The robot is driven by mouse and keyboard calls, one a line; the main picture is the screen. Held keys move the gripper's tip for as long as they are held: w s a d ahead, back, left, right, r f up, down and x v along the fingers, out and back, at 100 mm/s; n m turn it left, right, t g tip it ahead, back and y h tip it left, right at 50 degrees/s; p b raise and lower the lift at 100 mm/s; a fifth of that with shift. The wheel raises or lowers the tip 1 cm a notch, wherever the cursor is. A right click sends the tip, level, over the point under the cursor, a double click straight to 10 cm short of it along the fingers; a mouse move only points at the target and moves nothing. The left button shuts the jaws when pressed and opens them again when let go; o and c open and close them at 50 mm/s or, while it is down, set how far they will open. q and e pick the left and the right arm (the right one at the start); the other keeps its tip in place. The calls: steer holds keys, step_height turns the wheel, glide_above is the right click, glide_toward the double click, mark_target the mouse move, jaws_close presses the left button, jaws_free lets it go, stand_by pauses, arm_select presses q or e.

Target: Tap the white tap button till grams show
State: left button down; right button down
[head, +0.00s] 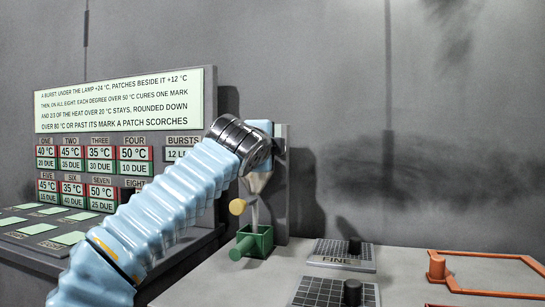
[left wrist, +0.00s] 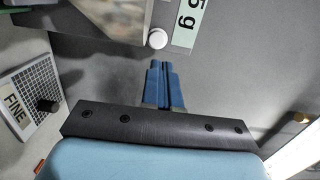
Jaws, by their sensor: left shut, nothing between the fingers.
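The white tap button (left wrist: 158,38) shows in the left wrist view, round and beside a pale green display strip (left wrist: 187,22). The strip ends in "5 g"; anything before that is cut off by the frame edge. My left gripper (left wrist: 161,66) is shut and empty, its blue fingertips just short of the button with a small gap in the picture. In the head view my left arm hides the button, the strip and the fingertips. My right gripper is in neither view.
A metal funnel (head: 257,183) with a yellow knob (head: 237,207) stands above a green cup (head: 263,240). A FINE plate (head: 330,250) with a black knob and an orange frame (head: 490,254) lie to the right. A temperature board (head: 120,100) stands at left.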

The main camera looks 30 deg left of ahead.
arm_select(q)
steer(key=shift+b+v, duration=0.85)
steer(key=shift+v, duration=1.7)
